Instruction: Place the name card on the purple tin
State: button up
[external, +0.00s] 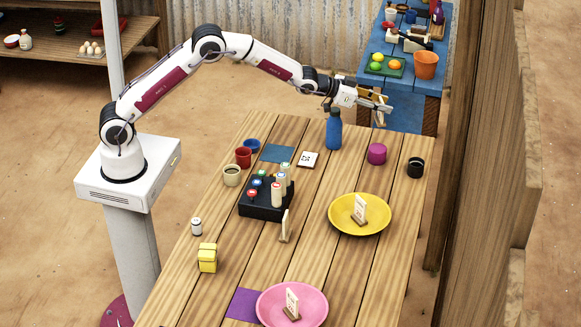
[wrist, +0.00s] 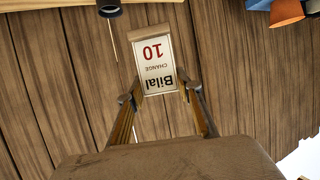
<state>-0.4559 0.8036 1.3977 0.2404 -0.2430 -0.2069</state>
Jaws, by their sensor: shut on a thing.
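My gripper (external: 378,106) is shut on a name card, high above the far end of the wooden table. In the wrist view the gripper (wrist: 160,88) has a finger on each side of the name card (wrist: 157,58), which reads "Bilal", "10" and "CHANGE" upside down. In the external view the card is small and mostly hidden by the fingers. The purple tin (external: 376,154) stands upright on the table, below the gripper and apart from it. The tin cannot be made out in the wrist view.
A blue bottle (external: 334,130) stands left of the tin, and a black cup (external: 415,168) right of it. A yellow plate (external: 336,222) and a pink plate (external: 270,308) each hold a card. A black rack (external: 250,210) stands left. A blue table (external: 405,105) lies behind.

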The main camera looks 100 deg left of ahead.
aim_at(379, 118)
jog(key=shift+f, duration=3.1)
jog(key=shift+f, duration=1.85)
jog(key=shift+f, duration=0.15)
jog(key=o, duration=1.2)
jog(key=shift+s+r, duration=0.1)
jog(key=shift+r, duration=0.1)
